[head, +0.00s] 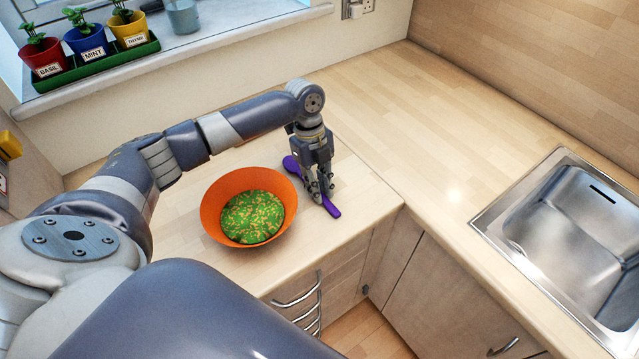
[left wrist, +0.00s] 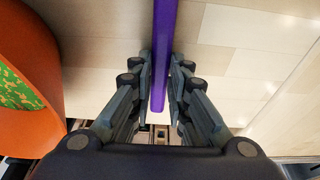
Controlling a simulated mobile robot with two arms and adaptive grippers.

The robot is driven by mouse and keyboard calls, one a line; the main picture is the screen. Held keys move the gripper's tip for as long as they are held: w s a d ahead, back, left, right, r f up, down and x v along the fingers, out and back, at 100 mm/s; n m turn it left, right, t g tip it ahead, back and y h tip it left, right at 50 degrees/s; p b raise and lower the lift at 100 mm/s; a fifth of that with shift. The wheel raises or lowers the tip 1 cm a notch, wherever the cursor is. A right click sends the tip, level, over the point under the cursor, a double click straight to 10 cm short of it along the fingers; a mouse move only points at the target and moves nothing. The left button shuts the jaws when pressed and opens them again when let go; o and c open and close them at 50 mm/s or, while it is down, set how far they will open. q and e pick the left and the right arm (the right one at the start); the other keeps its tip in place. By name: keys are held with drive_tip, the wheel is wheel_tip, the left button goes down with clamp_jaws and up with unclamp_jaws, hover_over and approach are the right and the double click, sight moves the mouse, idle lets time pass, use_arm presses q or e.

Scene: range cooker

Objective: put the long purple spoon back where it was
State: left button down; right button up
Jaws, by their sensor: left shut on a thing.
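The long purple spoon (head: 332,209) is at the counter's surface, to the right of the orange bowl. My left gripper (head: 322,196) points down and is shut on its handle. One end shows beyond the fingers toward the counter's front edge, and the other end shows behind the gripper. In the left wrist view the purple handle (left wrist: 163,50) runs between the two fingers (left wrist: 161,92). I cannot tell whether the spoon rests on the counter or is slightly above it. My right gripper is not in view.
The orange bowl (head: 212,209) with green and yellow contents stands just left of the gripper. The wooden counter (head: 400,110) is clear behind and to the right. A metal sink (head: 575,225) is at the right. Potted herbs (head: 87,40) stand on the windowsill.

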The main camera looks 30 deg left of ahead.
use_arm(q)
drive_tip(key=c, duration=1.5)
unclamp_jaws()
drive_tip(key=shift+c, duration=0.2)
drive_tip(key=shift+w+a+r, duration=0.1)
drive_tip(key=shift+a+r, duration=0.05)
drive_tip(key=shift+r, duration=0.4)
drive_tip(key=b+v, duration=0.3)
drive_tip(key=v, duration=0.8)
drive_tip(key=shift+f, duration=0.1)
